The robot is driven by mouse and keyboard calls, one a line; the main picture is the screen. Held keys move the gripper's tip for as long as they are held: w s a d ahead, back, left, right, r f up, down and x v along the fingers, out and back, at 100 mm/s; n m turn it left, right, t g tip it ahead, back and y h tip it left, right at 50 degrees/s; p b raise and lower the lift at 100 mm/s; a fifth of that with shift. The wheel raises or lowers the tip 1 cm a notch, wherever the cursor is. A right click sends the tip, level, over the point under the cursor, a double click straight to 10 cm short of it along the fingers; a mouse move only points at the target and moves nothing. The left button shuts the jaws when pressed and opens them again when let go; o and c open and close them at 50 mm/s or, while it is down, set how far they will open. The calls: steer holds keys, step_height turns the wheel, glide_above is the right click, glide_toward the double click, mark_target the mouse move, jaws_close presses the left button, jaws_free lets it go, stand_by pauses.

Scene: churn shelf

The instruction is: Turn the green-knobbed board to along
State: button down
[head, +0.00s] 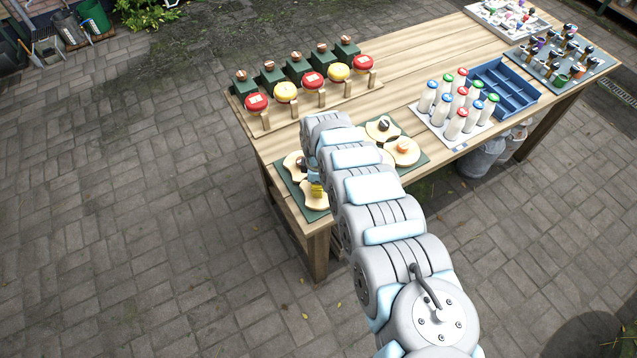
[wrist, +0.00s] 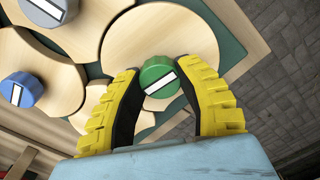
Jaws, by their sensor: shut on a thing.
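The green knob (wrist: 158,76) with a white stripe sits on a round wooden board (wrist: 150,28) in the wrist view. The stripe lies slanted across the picture, rising to the right. My gripper (wrist: 160,88) has its yellow fingers on both sides of the knob, shut on it. In the head view the gripper's yellow (head: 317,190) shows beside the wooden boards at the table's near left corner; my arm hides the green knob there.
Neighbouring boards carry a blue knob (wrist: 22,91) and a grey knob (wrist: 48,8). In the head view, boards with a black knob (head: 384,125) and an orange knob (head: 403,146) lie right of my arm. Bottles (head: 455,124), a blue crate (head: 487,96) and red and yellow buttons (head: 313,81) stand farther back.

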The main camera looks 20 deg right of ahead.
steer(key=m+p, duration=0.2)
steer(key=m, duration=0.1)
steer(key=shift+r+m, duration=0.1)
steer(key=shift+m, duration=0.3)
steer(key=m+p, duration=0.1)
steer(key=m, duration=0.2)
steer(key=shift+a+m, duration=0.1)
steer(key=shift+m, duration=0.2)
steer(key=m, duration=0.3)
steer(key=shift+m+p, duration=0.3)
steer(key=shift+p, duration=0.05)
steer(key=shift+m, duration=2.2)
steer(key=c, duration=0.6)
jaws_free()
